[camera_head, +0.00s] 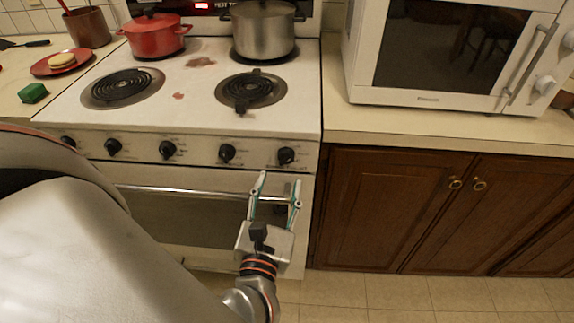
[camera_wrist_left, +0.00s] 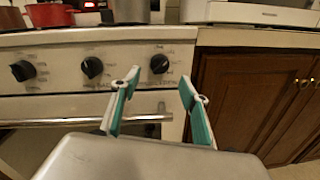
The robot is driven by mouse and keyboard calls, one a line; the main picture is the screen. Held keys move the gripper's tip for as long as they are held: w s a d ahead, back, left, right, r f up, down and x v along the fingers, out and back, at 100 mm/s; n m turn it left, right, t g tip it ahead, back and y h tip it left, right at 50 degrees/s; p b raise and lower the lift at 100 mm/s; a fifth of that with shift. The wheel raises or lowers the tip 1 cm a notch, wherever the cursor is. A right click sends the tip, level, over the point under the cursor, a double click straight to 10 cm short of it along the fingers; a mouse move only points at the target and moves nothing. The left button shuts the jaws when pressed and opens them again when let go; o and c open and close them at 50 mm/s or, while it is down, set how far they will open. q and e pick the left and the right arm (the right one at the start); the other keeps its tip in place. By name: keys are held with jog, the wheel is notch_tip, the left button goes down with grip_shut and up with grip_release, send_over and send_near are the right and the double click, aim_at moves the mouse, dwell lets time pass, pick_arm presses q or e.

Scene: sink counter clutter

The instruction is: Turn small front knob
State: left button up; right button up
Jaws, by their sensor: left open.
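A white stove has a row of several black knobs on its front panel (camera_head: 195,151). The rightmost knob (camera_head: 286,155) is nearest my left gripper (camera_head: 279,183). The knob beside it (camera_head: 227,153) is further left. I cannot tell which one the task calls the small front knob. My left gripper is open and empty, its fingers pointing at the panel, just below the rightmost knob and apart from it. In the left wrist view, the rightmost knob (camera_wrist_left: 159,64) appears between the open fingertips (camera_wrist_left: 158,78). My right gripper is not in view.
The oven handle (camera_head: 205,193) runs across below the knobs, behind my left gripper. A red pot (camera_head: 155,38) and a steel pot (camera_head: 262,32) stand on the rear burners. A microwave (camera_head: 440,100) sits on the right counter, above brown cabinets (camera_head: 385,205).

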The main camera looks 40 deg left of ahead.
aim_at(284, 162)
pick_arm(q)
jog(key=x, duration=0.7)
jog(key=shift+w+a+f, duration=0.15)
jog(key=shift+w+a, duration=0.05)
jog(key=shift+w, duration=0.15)
jog(key=c, duration=1.1)
